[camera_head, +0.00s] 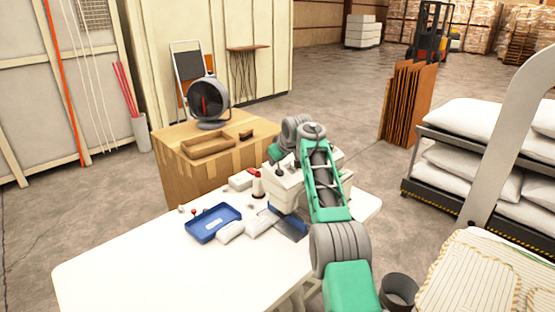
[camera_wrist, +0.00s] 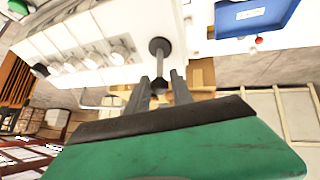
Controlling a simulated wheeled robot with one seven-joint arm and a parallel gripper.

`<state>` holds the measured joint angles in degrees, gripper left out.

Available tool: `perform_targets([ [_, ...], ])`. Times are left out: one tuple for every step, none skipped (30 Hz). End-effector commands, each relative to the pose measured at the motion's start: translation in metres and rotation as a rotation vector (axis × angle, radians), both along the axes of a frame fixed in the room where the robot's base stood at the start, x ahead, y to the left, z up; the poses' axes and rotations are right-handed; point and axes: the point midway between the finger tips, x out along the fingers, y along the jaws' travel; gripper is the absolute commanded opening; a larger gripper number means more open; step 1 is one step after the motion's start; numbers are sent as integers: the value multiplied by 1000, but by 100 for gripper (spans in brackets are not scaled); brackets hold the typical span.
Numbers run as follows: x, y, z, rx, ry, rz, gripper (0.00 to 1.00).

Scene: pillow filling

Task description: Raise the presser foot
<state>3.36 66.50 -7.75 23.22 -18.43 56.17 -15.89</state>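The white sewing machine (camera_head: 285,190) stands on the white table, partly hidden by my green and grey arm. In the wrist view the machine body (camera_wrist: 75,38) fills the upper left, with several pale round dials along it. A dark lever-like part with a round end (camera_wrist: 159,46) sticks out from it toward my gripper. My gripper (camera_wrist: 160,82) has its two dark fingers apart, with the lower end of that dark part showing between or just beyond them. I cannot tell whether they touch it. The presser foot itself cannot be made out.
A blue tray (camera_head: 213,223) lies on the white table (camera_head: 150,265), left of the machine, with small white items and a red-topped spool (camera_head: 257,184) nearby. A cardboard box (camera_head: 205,165) with a fan (camera_head: 208,100) stands behind. The table's front left is clear.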

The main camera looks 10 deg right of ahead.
Motion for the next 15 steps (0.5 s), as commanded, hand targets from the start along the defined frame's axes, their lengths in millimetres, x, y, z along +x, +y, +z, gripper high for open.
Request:
perform_targets([
  [0, 0, 0, 0, 0, 0, 33],
  [0, 0, 0, 0, -1, 0, 35],
  [0, 0, 0, 0, -1, 0, 38],
  [0, 0, 1, 0, -1, 0, 41],
  [0, 0, 1, 0, -1, 0, 43],
  [0, 0, 1, 0, -2, 0, 44],
  [0, 0, 1, 0, -2, 0, 44],
  [0, 0, 1, 0, -2, 0, 44],
  [0, 0, 1, 0, -2, 0, 44],
  [0, 0, 1, 0, -2, 0, 44],
  [0, 0, 1, 0, -2, 0, 44],
  [0, 0, 1, 0, -2, 0, 44],
  [-1, 0, 2, -1, -4, 0, 44],
  [-2, -1, 3, 1, -4, 0, 44],
  [-3, -1, 5, 0, -5, -1, 44],
])
